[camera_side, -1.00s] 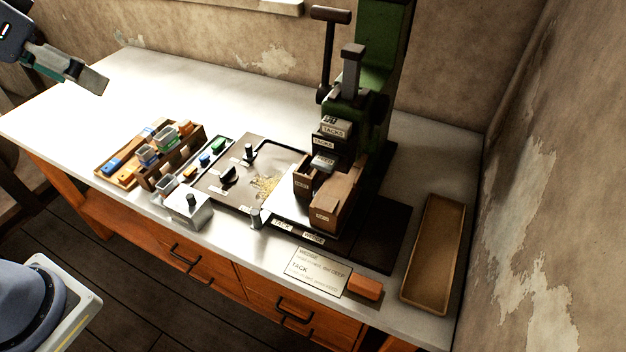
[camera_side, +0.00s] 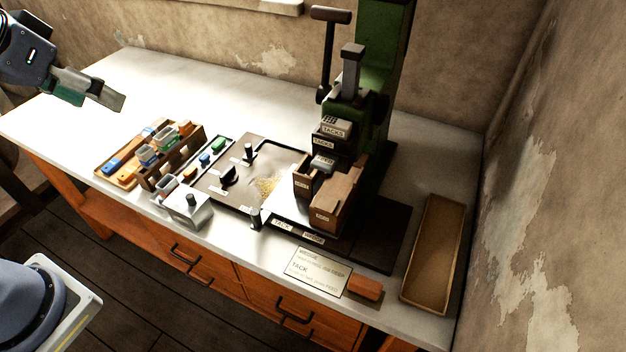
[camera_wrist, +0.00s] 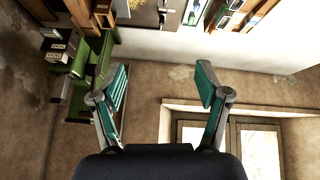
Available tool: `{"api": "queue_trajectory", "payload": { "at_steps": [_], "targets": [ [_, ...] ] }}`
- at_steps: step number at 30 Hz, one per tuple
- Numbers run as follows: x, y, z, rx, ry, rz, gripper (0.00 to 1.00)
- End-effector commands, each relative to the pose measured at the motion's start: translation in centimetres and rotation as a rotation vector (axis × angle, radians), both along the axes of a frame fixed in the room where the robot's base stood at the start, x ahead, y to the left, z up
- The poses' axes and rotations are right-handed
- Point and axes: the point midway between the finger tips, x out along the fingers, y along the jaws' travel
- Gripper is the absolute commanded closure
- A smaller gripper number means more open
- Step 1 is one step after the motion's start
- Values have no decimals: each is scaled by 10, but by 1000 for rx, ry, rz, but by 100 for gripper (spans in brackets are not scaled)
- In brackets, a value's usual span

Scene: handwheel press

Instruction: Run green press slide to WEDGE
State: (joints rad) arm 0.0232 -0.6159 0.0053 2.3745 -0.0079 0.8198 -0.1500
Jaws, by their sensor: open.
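The green press (camera_side: 376,70) stands at the back right of the bench, with a dark T-shaped lever (camera_side: 328,50) at its top. Blocks labelled TACKS (camera_side: 334,129) sit on its front above wooden blocks. At its base front are two labels, TACK (camera_side: 283,225) and WEDGE (camera_side: 314,238). Which of them the slide stands at, I cannot tell. My gripper (camera_side: 118,101) is at the upper left of the side view, above the bench and far from the press. In the wrist view my gripper (camera_wrist: 163,88) is open and empty; the green press (camera_wrist: 72,66) shows at upper left.
A placard (camera_side: 318,271) and an orange-brown block (camera_side: 366,289) lie at the front edge. An empty wooden tray (camera_side: 433,252) is at right. The back left bench is clear.

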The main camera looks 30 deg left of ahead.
Motion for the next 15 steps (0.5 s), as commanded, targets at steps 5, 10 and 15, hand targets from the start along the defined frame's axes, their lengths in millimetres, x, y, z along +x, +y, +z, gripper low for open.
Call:
{"api": "queue_trajectory", "payload": {
  "at_steps": [5,10,15],
  "targets": [
    [67,-28,-20,-50,99,6,25],
    [122,-70,-80,-57,242,-13,25],
    [143,-112,-162,-17,399,-60,25]
  ]
}}
